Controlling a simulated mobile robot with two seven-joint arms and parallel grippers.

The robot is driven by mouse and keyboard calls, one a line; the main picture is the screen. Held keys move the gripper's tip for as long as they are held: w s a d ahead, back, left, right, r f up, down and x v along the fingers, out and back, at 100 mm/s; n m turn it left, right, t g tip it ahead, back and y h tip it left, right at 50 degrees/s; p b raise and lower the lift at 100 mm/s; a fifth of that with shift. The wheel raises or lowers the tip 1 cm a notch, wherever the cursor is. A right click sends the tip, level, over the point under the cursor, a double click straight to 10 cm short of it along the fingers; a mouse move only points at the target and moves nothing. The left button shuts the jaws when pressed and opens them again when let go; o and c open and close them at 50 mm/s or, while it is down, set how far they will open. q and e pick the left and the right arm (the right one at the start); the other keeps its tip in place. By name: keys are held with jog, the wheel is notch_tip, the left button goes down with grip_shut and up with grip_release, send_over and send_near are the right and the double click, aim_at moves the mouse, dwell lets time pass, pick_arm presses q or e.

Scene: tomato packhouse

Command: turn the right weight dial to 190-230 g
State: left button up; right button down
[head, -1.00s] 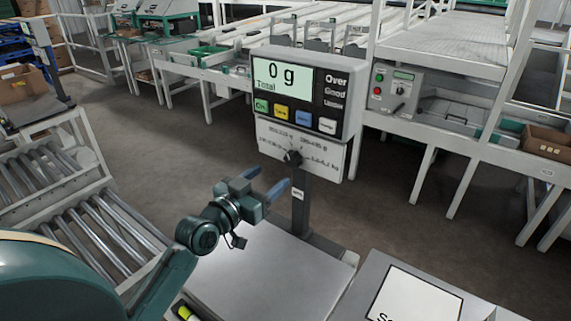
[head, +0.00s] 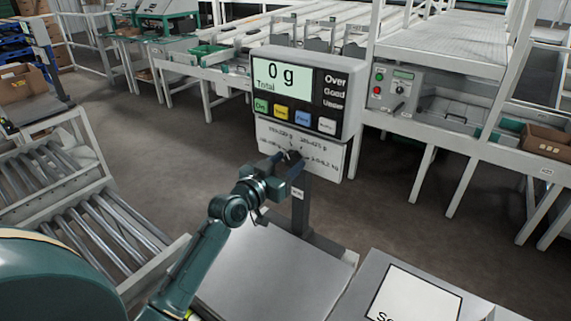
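The weight dial (head: 294,154) is a small dark knob on the white range plate (head: 330,164) under the scale's display. Printed weight ranges surround it, too small to read surely. The display (head: 282,80) reads 0 g Total. My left gripper (head: 287,163) is at the dial, its two blue fingers apart, one to the left of the knob and one at its lower right. They partly cover the knob, and I cannot tell whether they touch it. The knob's pointing direction is not clear. My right gripper is not in view.
The scale's grey platform (head: 262,275) lies bare below the gripper. A roller conveyor (head: 110,235) stands at the left. A box with a printed sheet (head: 415,298) is at the lower right. A control box (head: 396,90) is on the frame behind.

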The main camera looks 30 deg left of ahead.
pick_arm(q)
jog(key=c, duration=0.6)
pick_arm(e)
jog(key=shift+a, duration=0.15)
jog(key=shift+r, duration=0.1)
pick_arm(q)
jog(key=shift+n, duration=0.3)
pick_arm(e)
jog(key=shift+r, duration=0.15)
pick_arm(q)
jog(key=shift+n+p, duration=0.75)
jog(key=shift+n, duration=0.15)
jog(key=shift+n+p, duration=0.35)
jog(key=shift+n, duration=0.55)
jog(key=shift+n+p, duration=0.45)
jog(key=shift+n, duration=1.75)
jog(key=shift+n+p, duration=0.4)
jog(key=shift+n, duration=0.2)
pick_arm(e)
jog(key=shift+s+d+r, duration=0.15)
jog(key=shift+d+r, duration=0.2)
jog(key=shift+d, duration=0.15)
pick_arm(q)
jog(key=shift+f, duration=0.1)
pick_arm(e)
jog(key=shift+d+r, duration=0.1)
